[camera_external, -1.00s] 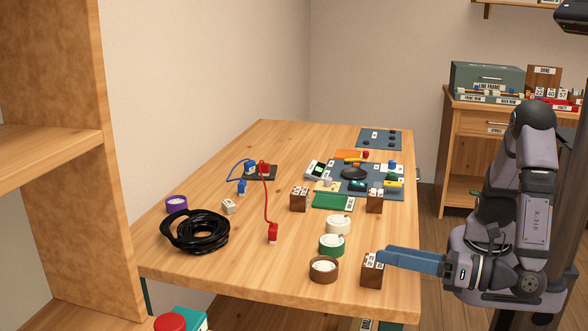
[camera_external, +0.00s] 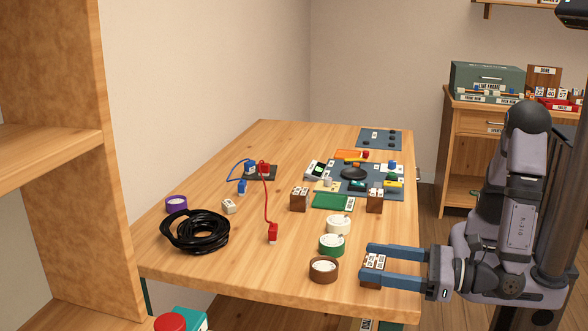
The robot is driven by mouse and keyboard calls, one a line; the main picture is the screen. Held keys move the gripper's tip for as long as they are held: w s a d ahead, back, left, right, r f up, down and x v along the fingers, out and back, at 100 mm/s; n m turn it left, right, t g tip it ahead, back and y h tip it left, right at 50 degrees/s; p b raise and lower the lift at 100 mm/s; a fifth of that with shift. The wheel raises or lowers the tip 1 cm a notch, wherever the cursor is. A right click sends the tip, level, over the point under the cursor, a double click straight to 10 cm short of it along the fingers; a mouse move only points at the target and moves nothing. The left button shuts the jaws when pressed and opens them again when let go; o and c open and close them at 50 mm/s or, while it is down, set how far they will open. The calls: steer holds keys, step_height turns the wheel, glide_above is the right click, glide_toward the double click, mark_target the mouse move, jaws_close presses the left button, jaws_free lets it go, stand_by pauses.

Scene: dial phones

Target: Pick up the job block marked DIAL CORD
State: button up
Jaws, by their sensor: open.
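A brown wooden block (camera_external: 375,263) with white labels on top stands near the front right corner of the table. My gripper (camera_external: 366,262) is open, with one blue finger behind this block and the other in front of it. The fingers hide part of the block's sides. Two similar brown blocks stand farther back, one left of the green board (camera_external: 299,199) and one right of it (camera_external: 375,200). The lettering on all of these blocks is too small to read, so I cannot tell which says DIAL CORD.
Brown (camera_external: 324,270), green (camera_external: 331,245) and white (camera_external: 338,225) round pots stand left of my gripper. A black cable coil (camera_external: 195,232) and a red lead plug (camera_external: 273,233) lie farther left. Blue mats with small parts lie toward the back.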

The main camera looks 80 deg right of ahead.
steer(key=w, duration=0.2)
steer(key=w+d, duration=0.1)
steer(key=w, duration=0.1)
steer(key=shift+f, duration=0.2)
steer(key=shift+w, duration=0.45)
steer(key=shift+a, duration=0.1)
steer(key=shift+c, duration=0.6)
steer(key=c, duration=1)
steer(key=shift+c, duration=0.2)
steer(key=shift+r, duration=0.15)
step_height(320, 180, up, 10)
steer(key=p, duration=0.2)
